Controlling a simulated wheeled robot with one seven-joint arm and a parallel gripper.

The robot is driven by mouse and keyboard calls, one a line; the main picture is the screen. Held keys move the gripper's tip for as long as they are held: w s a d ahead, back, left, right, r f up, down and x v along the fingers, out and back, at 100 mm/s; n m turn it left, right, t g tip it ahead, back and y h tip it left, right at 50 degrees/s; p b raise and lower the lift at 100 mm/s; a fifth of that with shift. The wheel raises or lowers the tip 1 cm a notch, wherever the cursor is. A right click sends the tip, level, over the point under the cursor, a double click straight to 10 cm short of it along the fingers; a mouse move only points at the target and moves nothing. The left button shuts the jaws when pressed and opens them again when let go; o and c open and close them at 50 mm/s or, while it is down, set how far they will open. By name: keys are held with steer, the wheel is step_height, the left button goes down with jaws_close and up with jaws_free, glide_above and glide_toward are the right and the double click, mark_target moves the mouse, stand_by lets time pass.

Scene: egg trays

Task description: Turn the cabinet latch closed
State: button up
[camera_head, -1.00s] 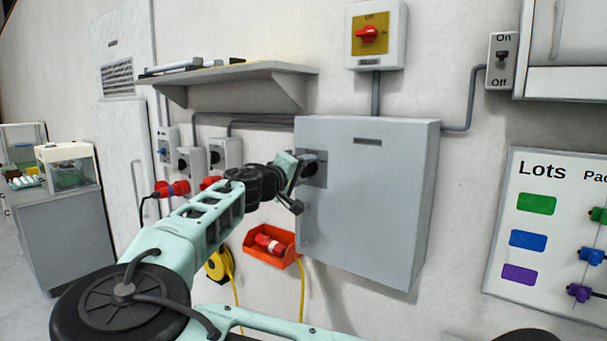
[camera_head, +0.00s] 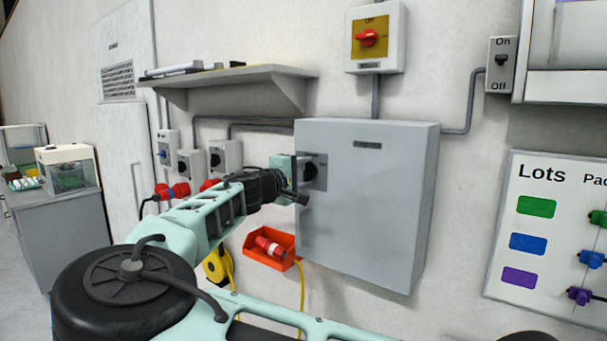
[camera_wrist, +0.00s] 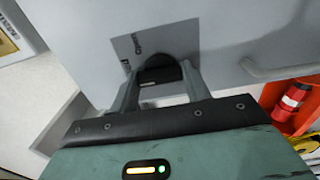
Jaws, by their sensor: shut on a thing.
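The grey cabinet (camera_head: 372,205) hangs on the wall with its door flat against the body. Its black latch knob (camera_head: 312,170) sits on a darker plate at the door's left side. My gripper (camera_head: 303,178) is at the latch. In the wrist view my gripper (camera_wrist: 160,84) has a finger on each side of the black latch knob (camera_wrist: 160,72) and is shut on it. The plate behind the knob (camera_wrist: 128,46) looks tilted in that view, with lettering partly hidden. The exact angle of the latch is hard to tell.
A shelf (camera_head: 230,78) juts out above left. A red rotary switch (camera_head: 369,38) is above the cabinet. A lots board (camera_head: 545,235) hangs at the right.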

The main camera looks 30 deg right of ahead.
steer(key=o, duration=1)
steer(key=b+v, duration=0.5)
steer(key=v, duration=1.2)
steer(key=shift+a+b, duration=0.25)
steer(key=shift+b, duration=0.1)
